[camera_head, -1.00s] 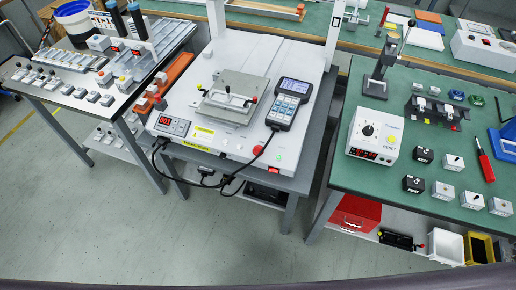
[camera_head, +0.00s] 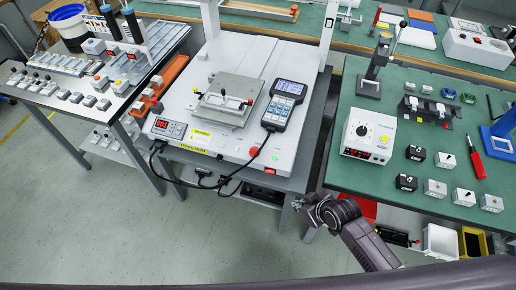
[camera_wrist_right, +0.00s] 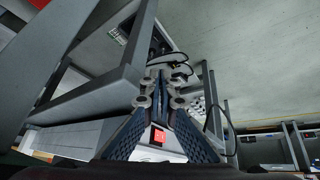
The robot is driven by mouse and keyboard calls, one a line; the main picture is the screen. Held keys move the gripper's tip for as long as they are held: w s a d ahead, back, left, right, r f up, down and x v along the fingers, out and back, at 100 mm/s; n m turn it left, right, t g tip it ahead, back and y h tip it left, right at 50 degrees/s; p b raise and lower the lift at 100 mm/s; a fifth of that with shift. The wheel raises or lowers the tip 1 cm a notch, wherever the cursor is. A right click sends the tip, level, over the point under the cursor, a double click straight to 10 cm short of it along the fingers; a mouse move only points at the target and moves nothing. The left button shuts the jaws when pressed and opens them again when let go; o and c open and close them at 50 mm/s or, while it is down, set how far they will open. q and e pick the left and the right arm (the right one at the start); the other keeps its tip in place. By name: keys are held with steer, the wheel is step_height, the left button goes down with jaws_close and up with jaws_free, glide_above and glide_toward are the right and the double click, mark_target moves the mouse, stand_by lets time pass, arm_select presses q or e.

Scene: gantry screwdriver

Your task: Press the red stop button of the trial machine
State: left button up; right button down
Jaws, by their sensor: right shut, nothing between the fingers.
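The trial machine (camera_head: 215,140) is a white gantry bench unit in the middle of the head view. A small red button (camera_head: 254,151) sits on its front right top, left of a small green button (camera_head: 276,158). A red rocker switch (camera_head: 270,171) is on its front edge. My right gripper (camera_head: 297,203) is in front of and below the machine's front right corner, apart from the buttons. Its fingers (camera_wrist_right: 158,80) are shut and empty in the right wrist view. A red square (camera_wrist_right: 158,136) shows between the finger bases; I cannot tell what it is. My left gripper is not in view.
A handheld pendant (camera_head: 285,104) stands on the machine, its black cable looping over the front edge. The green bench (camera_head: 336,170) on the right and grey table legs (camera_wrist_right: 110,95) are close to my right gripper. Open floor (camera_head: 130,235) lies in front.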

steer(key=w+a+r+n+y, duration=0.1)
steer(key=w+a+r+n, duration=0.1)
steer(key=r, duration=0.5)
steer(key=w+a+r+n+y, duration=0.2)
steer(key=w+a+r+n, duration=0.1)
steer(key=r, duration=0.5)
steer(key=w+a+r+n+y, duration=0.1)
steer(key=w+a+r+n, duration=0.1)
steer(key=r, duration=0.6)
steer(key=shift+w+a+r+n+t+p, duration=0.3)
steer(key=shift+w+n+p, duration=0.15)
steer(key=shift+n, duration=0.55)
glide_toward(249, 151)
steer(key=x, duration=0.4)
steer(key=shift+w+a+r+p, duration=0.1)
steer(key=shift+a+r+p, duration=0.2)
steer(key=shift+p, duration=0.05)
steer(key=shift+w+d+f, duration=0.1)
steer(key=shift+w+f, duration=0.15)
steer(key=shift+f, duration=0.45)
